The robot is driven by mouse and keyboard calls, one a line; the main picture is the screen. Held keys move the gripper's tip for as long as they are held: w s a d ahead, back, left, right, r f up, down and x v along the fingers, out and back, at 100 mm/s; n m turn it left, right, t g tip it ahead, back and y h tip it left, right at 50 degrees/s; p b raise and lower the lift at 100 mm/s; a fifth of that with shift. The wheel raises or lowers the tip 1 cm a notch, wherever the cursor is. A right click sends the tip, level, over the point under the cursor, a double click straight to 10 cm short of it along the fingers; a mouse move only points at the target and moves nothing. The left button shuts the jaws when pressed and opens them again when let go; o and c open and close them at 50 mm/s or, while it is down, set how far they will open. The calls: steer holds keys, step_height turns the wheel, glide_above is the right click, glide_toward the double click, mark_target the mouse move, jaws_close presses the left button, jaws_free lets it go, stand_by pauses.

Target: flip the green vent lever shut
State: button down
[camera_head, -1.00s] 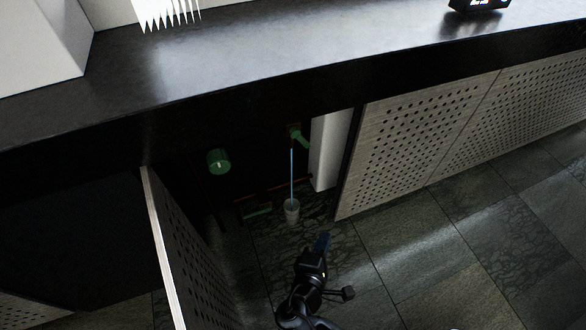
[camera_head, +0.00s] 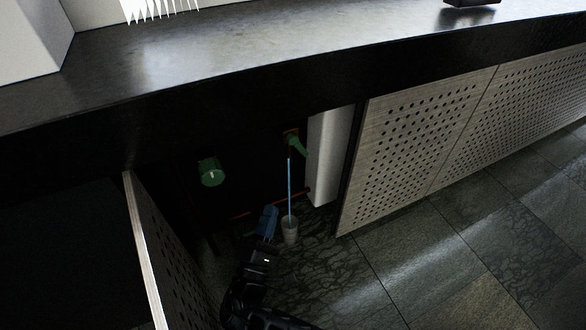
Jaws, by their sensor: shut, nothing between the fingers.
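The green vent lever (camera_head: 299,146) is at the back of the dark opening under the counter, on a small orange-brown mount. It slants down to the right. A thin light-blue stream or rod (camera_head: 290,188) runs straight down from it to a small pale cup (camera_head: 290,231) on the floor. My gripper (camera_head: 267,219) is shut and empty, with blue fingertips. In the picture it is just left of the cup and below the lever, apart from the lever. Its depth relative to the cup is hard to tell.
A green cylindrical knob (camera_head: 211,172) is left of the lever. A white upright box (camera_head: 328,158) stands right of it. An open perforated door (camera_head: 165,260) bounds the left side, closed perforated panels (camera_head: 420,140) the right. The dark counter (camera_head: 250,65) overhangs above. An orange-red bar runs low behind.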

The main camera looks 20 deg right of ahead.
mark_target(298, 146)
steer(key=s+d+x, duration=0.1)
steer(key=s+x, duration=0.1)
steer(key=x, duration=1.1)
steer(key=shift+d+r+p, duration=0.3)
steer(key=shift+d+r, duration=0.05)
steer(key=shift+r, duration=0.05)
